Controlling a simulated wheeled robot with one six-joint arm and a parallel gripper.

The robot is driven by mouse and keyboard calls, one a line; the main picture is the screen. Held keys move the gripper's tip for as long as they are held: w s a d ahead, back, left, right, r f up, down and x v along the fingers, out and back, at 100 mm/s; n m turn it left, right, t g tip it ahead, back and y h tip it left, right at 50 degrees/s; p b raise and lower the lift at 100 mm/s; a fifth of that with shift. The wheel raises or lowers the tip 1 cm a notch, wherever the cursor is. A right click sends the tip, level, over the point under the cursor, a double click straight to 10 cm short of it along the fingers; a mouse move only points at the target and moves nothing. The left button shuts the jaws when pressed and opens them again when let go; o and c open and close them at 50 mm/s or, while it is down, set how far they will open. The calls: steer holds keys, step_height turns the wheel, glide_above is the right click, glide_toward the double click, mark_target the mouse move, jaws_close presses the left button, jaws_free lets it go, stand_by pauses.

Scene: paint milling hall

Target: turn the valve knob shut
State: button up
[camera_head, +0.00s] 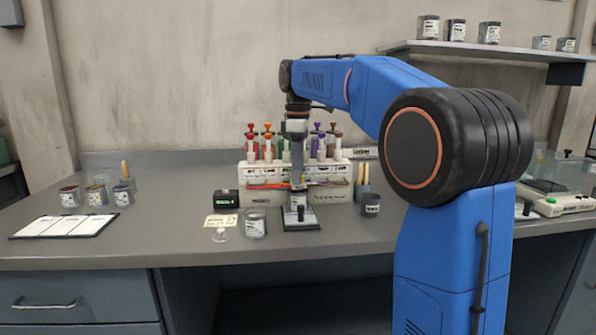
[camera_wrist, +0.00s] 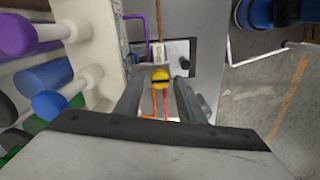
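I cannot tell how far the knob lies beyond the fingertips. In the head view my gripper (camera_head: 298,180) points down in front of the white dispenser rack (camera_head: 335,190), above a small black-based stand (camera_head: 300,224). The knob is mostly hidden there.
Coloured plungers (camera_head: 267,145) stand along the rack. A black box (camera_head: 225,199), a glass jar (camera_head: 254,224) and a dark cup (camera_head: 371,205) stand close around the stand. Paint cans (camera_head: 97,195) and a white chart (camera_head: 66,226) lie left.

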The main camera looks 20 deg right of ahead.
jaws_close()
steer(key=shift+m, duration=0.3)
steer(key=m, duration=1.1)
steer(key=shift+w+d+m, duration=0.1)
steer(key=shift+m, duration=0.2)
steer(key=m, duration=0.5)
steer(key=shift+m, duration=0.3)
steer(key=c, duration=0.7)
jaws_free()
steer(key=shift+c, duration=0.2)
jaws_close()
steer(key=o, duration=1.1)
jaws_free()
steer(key=shift+c, duration=0.2)
